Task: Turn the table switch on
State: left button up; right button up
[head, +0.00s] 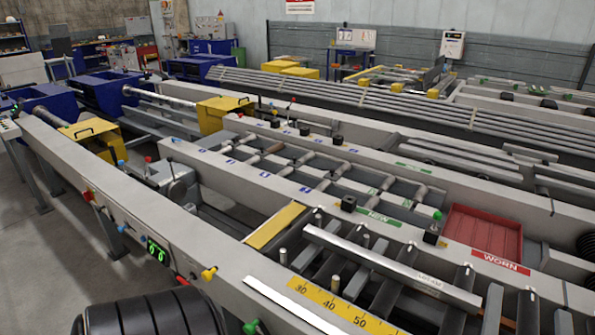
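I see no part clearly labelled as the table switch, and I cannot tell which control it is. The near rail of the runout table (130,190) carries several controls on its front side: a red knob (87,196), a blue knob (122,228), a lit green display (157,250), a small red part (182,281), a yellow knob (208,273) and a green knob (250,327). On top of the table are a black knob on a box (348,203) and a green-topped control (436,216). Their on or off positions are too small to read. Neither gripper is in view.
A long metal bar (390,267) lies across the table beside a yellow scale (335,304). A red tray (484,235) stands behind the "WORN" label. A black ribbed object (155,312) fills the bottom left. Grey floor (60,255) is clear at left.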

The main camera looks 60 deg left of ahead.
aim_at(88, 196)
jog(key=u, duration=3)
jog(key=i+j+z, duration=0.85)
jog(key=i+l, duration=0.05)
jog(key=l, duration=0.05)
